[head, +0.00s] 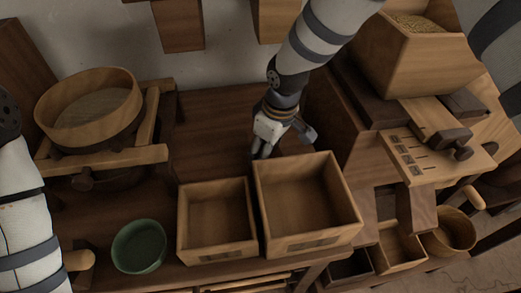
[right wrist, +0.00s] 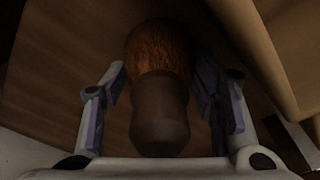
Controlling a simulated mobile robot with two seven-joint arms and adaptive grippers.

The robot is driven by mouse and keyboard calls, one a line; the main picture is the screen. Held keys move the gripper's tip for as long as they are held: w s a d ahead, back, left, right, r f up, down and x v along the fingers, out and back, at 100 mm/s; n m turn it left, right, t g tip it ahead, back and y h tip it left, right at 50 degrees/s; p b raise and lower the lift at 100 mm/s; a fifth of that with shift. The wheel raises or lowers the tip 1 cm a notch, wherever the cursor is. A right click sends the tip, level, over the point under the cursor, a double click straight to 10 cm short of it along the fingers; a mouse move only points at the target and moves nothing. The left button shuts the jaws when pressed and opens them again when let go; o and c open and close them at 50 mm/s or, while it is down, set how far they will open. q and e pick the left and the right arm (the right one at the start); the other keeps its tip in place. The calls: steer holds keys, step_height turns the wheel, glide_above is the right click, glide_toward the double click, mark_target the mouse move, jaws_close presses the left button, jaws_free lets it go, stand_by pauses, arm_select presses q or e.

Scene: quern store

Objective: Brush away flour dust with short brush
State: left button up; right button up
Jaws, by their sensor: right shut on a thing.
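The short brush (right wrist: 160,115) has a dark, stubby handle and reddish-brown bristles. In the right wrist view my right gripper (right wrist: 161,88) is shut on its handle, with a finger on each side and the bristles pointing away from the palm. In the head view my right gripper (head: 262,148) is low over the bench, just behind the two open wooden boxes. The brush is mostly hidden there. I cannot make out any flour dust in either view. My left arm shows at the left edge of the head view, but its gripper is out of frame.
A smaller wooden box (head: 184,230) and a larger wooden box (head: 351,208) stand at the bench front, beside a green bowl (head: 139,246). A round sieve (head: 128,100) rests on a wooden frame at left. A wooden mill with a grain hopper (head: 412,58) stands at right.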

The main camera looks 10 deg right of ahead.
steer(key=shift+s+d, duration=0.15)
steer(key=shift+d, duration=2.1)
steer(key=shift+s+d, duration=0.1)
steer(key=shift+d, duration=2.1)
step_height(320, 180, up, 6)
steer(key=shift+a+r, duration=0.1)
steer(key=shift+r, duration=0.05)
steer(key=shift+r, duration=1.4)
